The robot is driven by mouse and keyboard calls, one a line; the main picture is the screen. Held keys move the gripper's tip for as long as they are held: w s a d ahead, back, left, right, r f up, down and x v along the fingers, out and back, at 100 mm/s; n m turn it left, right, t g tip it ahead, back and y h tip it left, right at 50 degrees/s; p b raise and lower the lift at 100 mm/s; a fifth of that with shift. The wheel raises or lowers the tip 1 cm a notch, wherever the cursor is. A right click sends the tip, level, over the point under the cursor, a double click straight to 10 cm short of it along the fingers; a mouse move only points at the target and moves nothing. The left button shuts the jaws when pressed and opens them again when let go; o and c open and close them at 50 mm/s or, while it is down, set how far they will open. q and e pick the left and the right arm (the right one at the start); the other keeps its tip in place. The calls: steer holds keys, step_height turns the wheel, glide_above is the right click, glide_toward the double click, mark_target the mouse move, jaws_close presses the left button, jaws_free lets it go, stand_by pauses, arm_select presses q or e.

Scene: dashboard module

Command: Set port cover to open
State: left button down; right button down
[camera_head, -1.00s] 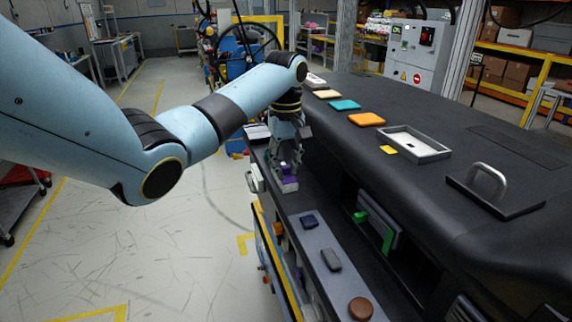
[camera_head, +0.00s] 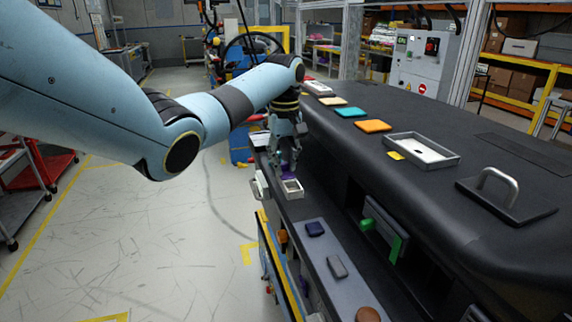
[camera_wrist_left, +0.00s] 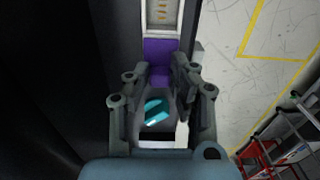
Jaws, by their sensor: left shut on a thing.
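The port cover looks like a small purple piece (camera_head: 288,173) at the near-left ledge of the dashboard module. It also shows in the left wrist view (camera_wrist_left: 160,50). My left gripper (camera_head: 286,165) points down and is shut on the purple piece, its fingers on either side of it. Right beside the cover is a pale square port (camera_head: 292,189), with its recess uncovered. In the left wrist view, gold marks show inside the port (camera_wrist_left: 162,12). The fingers partly hide the cover. My right gripper is not in view.
A dark blue block (camera_head: 315,229), a grey block (camera_head: 337,266) and a brown round knob (camera_head: 367,314) sit along the ledge. The black top holds coloured tiles, a grey tray (camera_head: 388,140) and a handled plate (camera_head: 507,204).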

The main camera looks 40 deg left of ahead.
mark_target(285, 163)
arm_select(q)
steer(key=c, duration=1.2)
jaws_free()
steer(key=shift+o, duration=0.2)
step_height(285, 163, up, 8)
steer(key=shift+f, duration=0.2)
